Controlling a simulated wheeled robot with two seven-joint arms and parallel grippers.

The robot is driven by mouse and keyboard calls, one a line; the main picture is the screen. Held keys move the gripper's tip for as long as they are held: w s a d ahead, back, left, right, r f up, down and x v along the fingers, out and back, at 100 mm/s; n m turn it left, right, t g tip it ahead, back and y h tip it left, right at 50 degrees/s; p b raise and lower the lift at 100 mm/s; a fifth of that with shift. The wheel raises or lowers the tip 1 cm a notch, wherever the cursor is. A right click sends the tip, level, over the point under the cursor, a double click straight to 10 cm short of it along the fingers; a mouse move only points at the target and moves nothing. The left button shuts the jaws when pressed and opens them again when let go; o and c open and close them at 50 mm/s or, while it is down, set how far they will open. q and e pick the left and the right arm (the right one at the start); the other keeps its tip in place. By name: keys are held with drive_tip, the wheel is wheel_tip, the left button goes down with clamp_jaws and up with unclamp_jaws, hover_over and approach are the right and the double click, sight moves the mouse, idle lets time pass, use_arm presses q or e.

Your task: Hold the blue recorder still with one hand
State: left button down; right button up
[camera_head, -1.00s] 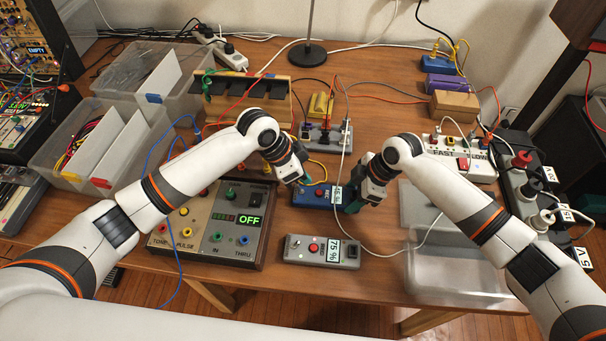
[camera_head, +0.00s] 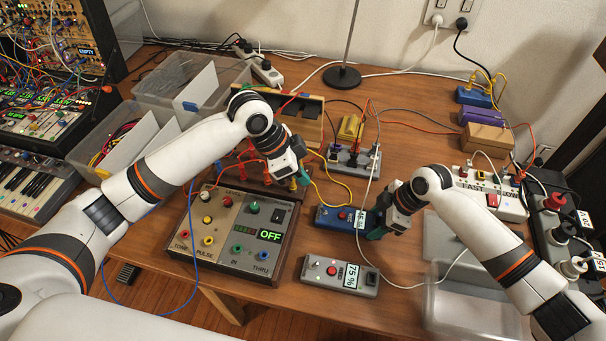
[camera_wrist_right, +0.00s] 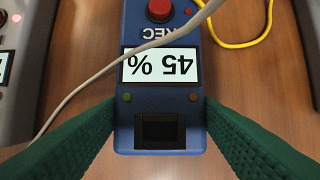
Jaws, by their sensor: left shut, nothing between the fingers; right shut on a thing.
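The blue recorder (camera_head: 333,217) lies on the wooden table, with a red button and a white label. In the right wrist view the recorder (camera_wrist_right: 160,99) has a label reading "45 %", upside down, and a grey cable crosses over it. My right gripper (camera_head: 375,227) is shut on the recorder's near end, with a green finger (camera_wrist_right: 80,140) against each side. My left gripper (camera_head: 303,180) is shut and empty, above the back right corner of the beige panel box; its fingertips are small in the head view.
The beige panel box (camera_head: 222,234) showing "OFF" stands left of the recorder. A grey recorder (camera_head: 341,275) labelled "75 %" lies in front. A clear plastic box (camera_head: 470,305) is at front right. Cables cross the table.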

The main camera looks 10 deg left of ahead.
drive_tip(key=o, duration=1.2)
drive_tip(key=shift+o, duration=0.2)
drive_tip(key=v, duration=1.2)
wheel_tip(320, 180, up, 10)
drive_tip(key=p, duration=1)
drive_tip(key=shift+p, duration=0.35)
